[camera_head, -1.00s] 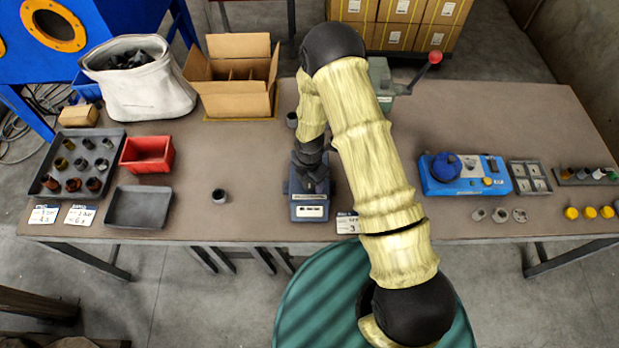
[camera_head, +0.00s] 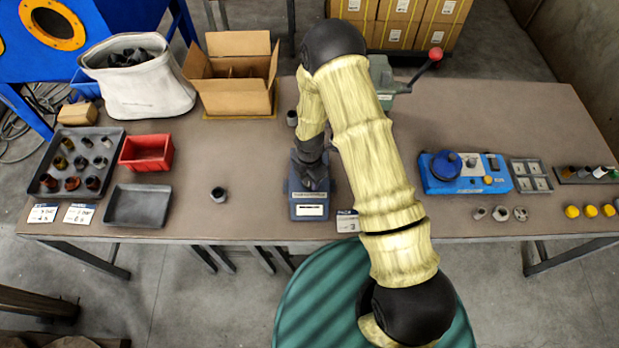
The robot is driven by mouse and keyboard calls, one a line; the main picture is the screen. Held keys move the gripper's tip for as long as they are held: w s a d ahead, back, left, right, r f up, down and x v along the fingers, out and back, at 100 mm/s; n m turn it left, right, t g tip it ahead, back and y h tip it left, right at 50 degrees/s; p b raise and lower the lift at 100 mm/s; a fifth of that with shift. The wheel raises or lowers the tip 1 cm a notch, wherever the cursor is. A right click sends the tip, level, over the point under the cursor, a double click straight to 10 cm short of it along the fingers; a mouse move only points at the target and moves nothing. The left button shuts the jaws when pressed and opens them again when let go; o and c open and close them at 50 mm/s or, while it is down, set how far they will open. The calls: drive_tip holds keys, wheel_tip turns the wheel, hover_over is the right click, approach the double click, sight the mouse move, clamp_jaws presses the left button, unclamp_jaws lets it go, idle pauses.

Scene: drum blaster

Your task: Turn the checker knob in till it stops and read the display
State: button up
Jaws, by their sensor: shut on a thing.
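The checker (camera_head: 309,211) is a small grey-blue box near the front edge of the table, below my arm. Its display (camera_head: 312,211) is a small pale strip on the near end; its reading is too small to make out. My gripper (camera_head: 313,178) points down over the checker's far part and is shut on what appears to be the checker knob. The knob is hidden by the gripper and wrist.
A card (camera_head: 347,222) lies right of the checker. A small dark cup (camera_head: 219,195) stands to the left. A blue device (camera_head: 465,174) sits right. A green press with a red-knobbed lever (camera_head: 435,54) stands behind my arm.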

drive_tip(key=m+b, duration=0.2)
drive_tip(key=m, duration=0.1)
drive_tip(key=shift+f+m, duration=0.1)
drive_tip(key=shift+m, duration=0.2)
drive_tip(key=m+b, duration=0.1)
drive_tip(key=m, duration=0.2)
drive_tip(key=shift+m+b, duration=0.4)
drive_tip(key=m+b, duration=0.1)
drive_tip(key=m, duration=0.2)
drive_tip(key=shift+m, duration=0.3)
drive_tip(key=m+b, duration=0.1)
drive_tip(key=m, duration=0.2)
drive_tip(key=shift+w+m+b, duration=0.15)
drive_tip(key=shift+m+b, duration=0.15)
drive_tip(key=shift+b, duration=0.05)
drive_tip(key=m+b, duration=0.1)
drive_tip(key=m, duration=0.3)
drive_tip(key=shift+a+m, duration=0.1)
drive_tip(key=shift+m, duration=1.1)
drive_tip(key=shift+m+b, duration=0.35)
drive_tip(key=shift+m, duration=1.95)
